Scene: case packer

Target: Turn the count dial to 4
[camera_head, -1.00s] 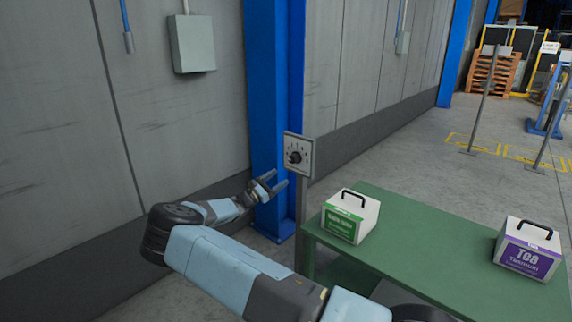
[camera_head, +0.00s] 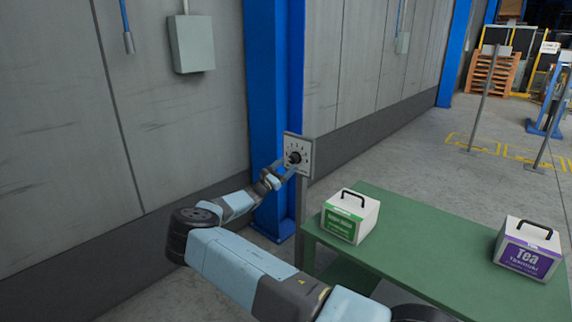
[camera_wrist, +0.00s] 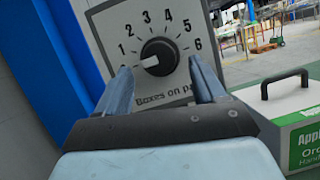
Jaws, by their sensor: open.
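The count dial is a round black knob (camera_wrist: 163,56) with a white pointer mark, on a white plate (camera_wrist: 110,22) numbered 1 to 6. In the wrist view the pointer mark faces left, slightly below the 1, the nearest number. My gripper (camera_wrist: 159,68) is open, with one finger to the left and one to the right of the knob. A gap shows between each finger and the knob. In the head view my gripper (camera_head: 281,172) is up at the plate (camera_head: 305,150), and its fingertips partly cover the lower plate. How deep the fingers reach is unclear.
The plate stands on a grey post in front of a blue column (camera_head: 268,90). A grey wall (camera_head: 190,125) is behind on the left.

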